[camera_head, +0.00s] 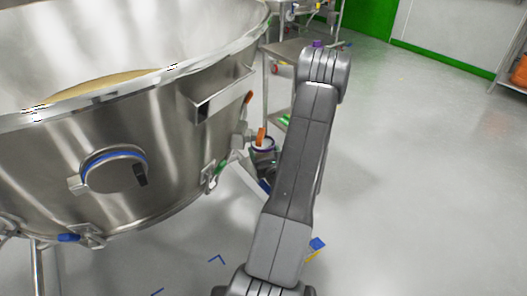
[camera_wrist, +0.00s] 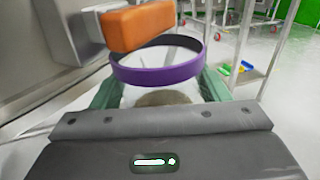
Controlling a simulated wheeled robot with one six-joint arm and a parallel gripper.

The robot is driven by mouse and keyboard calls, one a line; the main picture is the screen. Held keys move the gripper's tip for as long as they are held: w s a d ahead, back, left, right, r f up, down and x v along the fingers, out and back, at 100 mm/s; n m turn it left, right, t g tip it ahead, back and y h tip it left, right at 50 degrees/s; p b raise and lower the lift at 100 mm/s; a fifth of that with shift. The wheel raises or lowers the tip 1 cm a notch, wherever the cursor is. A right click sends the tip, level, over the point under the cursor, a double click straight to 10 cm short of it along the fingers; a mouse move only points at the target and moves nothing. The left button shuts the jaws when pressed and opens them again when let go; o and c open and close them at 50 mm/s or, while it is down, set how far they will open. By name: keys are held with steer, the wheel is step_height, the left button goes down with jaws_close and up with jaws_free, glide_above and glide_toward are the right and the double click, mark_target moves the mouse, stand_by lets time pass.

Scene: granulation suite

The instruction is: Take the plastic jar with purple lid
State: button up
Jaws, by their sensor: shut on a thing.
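The plastic jar (camera_wrist: 155,77) stands in the middle of the wrist view, clear-walled with a purple band around its top and beige material inside. The band looks like an open ring; I cannot tell if a cover closes it. My gripper (camera_wrist: 158,92) is shut on the jar, with a green finger on each side below the band. In the head view the purple-rimmed jar (camera_head: 264,149) shows beside the vat, partly hidden by my arm.
A steel cart (camera_head: 287,52) stands behind, with a small purple item (camera_head: 318,43) at my arm's top edge.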

steer(key=shift+s+d, duration=0.15)
steer(key=shift+d, duration=1.05)
steer(key=shift+s+d, duration=0.1)
steer(key=shift+d, duration=1.1)
steer(key=o, duration=1.1)
steer(key=p+v, duration=0.1)
steer(key=v, duration=1.2)
steer(key=shift+s+p, duration=0.35)
steer(key=shift+s, duration=0.05)
steer(key=shift+w, duration=0.15)
steer(key=b+x, duration=0.2)
steer(key=x, duration=1.1)
steer(key=shift+w, duration=0.2)
